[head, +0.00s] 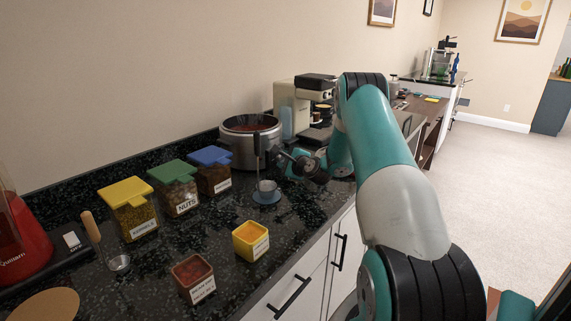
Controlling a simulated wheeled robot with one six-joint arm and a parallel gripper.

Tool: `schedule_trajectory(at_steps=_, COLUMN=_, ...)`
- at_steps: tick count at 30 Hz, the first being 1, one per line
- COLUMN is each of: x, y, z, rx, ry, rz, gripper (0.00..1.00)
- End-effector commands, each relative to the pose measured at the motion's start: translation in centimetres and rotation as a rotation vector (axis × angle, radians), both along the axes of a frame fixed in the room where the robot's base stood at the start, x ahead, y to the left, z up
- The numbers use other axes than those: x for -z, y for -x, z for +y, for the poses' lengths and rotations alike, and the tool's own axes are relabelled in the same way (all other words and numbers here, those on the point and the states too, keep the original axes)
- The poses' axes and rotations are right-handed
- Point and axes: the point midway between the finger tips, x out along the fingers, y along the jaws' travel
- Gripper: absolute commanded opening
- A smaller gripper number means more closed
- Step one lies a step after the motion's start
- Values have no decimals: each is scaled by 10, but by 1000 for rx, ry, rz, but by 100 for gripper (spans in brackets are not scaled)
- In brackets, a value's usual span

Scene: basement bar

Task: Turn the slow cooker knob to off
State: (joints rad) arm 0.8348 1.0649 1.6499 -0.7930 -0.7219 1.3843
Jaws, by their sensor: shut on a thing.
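The slow cooker (238,150) is a round silver pot with a dark rim and red-brown contents, standing on the dark counter against the wall in the head view. My gripper (278,155) reaches in from the right and is at the cooker's right front side. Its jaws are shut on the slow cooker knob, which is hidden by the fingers. The knob's setting cannot be read from here.
Lidded yellow (128,192), green (173,171) and blue (210,157) containers stand left. A coffee machine (293,105) is behind. A yellow box (250,241) is nearer the front edge.

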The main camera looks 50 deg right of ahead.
Motion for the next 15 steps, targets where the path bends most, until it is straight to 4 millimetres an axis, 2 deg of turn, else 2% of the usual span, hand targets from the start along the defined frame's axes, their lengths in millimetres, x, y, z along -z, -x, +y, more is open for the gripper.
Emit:
schedule_trajectory(at_steps=4, x=0, y=0, z=0, rx=0, ry=-2, rz=3, gripper=12)
schedule_trajectory(at_steps=5, x=0, y=0, z=0, rx=0, ry=-2, rz=3, gripper=38)
schedule_trajectory(at_steps=8, x=0, y=0, z=0, rx=0, ry=-2, rz=3, gripper=61)
schedule_trajectory(at_steps=15, x=0, y=0, z=0, rx=0, ry=-2, rz=3, gripper=61)
